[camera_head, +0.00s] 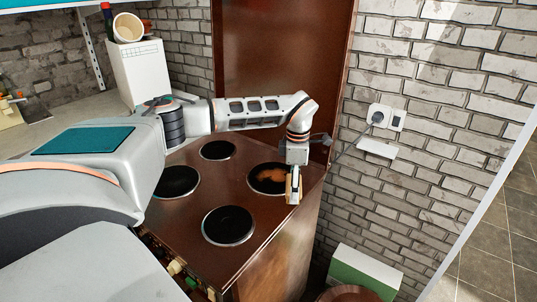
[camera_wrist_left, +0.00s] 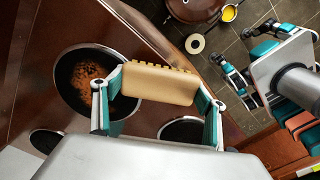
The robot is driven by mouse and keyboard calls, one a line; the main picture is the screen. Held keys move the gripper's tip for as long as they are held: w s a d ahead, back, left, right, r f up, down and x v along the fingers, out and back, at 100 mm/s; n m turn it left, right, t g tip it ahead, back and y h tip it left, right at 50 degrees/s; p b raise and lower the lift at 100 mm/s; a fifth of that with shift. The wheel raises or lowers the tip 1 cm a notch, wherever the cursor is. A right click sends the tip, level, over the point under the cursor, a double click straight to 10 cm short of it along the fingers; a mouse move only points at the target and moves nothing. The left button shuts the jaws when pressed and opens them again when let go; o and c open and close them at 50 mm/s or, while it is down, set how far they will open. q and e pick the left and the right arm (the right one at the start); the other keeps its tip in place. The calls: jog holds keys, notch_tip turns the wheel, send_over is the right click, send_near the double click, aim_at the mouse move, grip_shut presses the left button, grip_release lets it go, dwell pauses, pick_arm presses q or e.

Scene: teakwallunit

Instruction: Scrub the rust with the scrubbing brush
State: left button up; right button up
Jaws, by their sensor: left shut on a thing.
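The rust is an orange-brown patch (camera_head: 272,177) on the dark back right burner of the brown stove (camera_head: 185,225). It also shows on the burner in the left wrist view (camera_wrist_left: 84,78). My left gripper (camera_head: 293,188) reaches over the stove and points down at the right edge of that burner. In the left wrist view it is shut on the scrubbing brush (camera_wrist_left: 160,84), a tan block with a toothed edge. The brush is beside the rust there; whether it touches the stove I cannot tell. My right gripper (camera_wrist_left: 230,74) appears open and empty.
A brick wall (camera_head: 430,100) with a socket (camera_head: 385,117) and small ledge stands to the right. A white box with a cup (camera_head: 127,27) on top stands at the back left. A green and white box (camera_head: 362,272) is at the lower right.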

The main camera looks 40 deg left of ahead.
aim_at(275, 180)
pick_arm(q)
jog(key=a+r+n+p, duration=0.2)
jog(key=a+r+n, duration=0.3)
jog(key=a+n, duration=0.65)
jog(key=shift+n, duration=0.25)
jog(key=shift+s+d+f, duration=0.1)
jog(key=shift+d+f, duration=0.05)
jog(key=shift+f, duration=0.8)
jog(key=shift+w+d+f, duration=0.1)
jog(key=shift+d+f, duration=0.1)
jog(key=shift+f, duration=0.75)
jog(key=shift+s+d+f, duration=0.1)
jog(key=shift+d+f, duration=0.05)
jog(key=shift+f, duration=0.8)
jog(key=shift+f, duration=0.1)
jog(key=shift+f, duration=0.95)
jog(key=shift+w+a+r, duration=0.1)
jog(key=shift+w+r, duration=0.05)
jog(key=shift+w, duration=0.7)
jog(key=shift+w+a, duration=0.15)
jog(key=shift+w, duration=0.95)
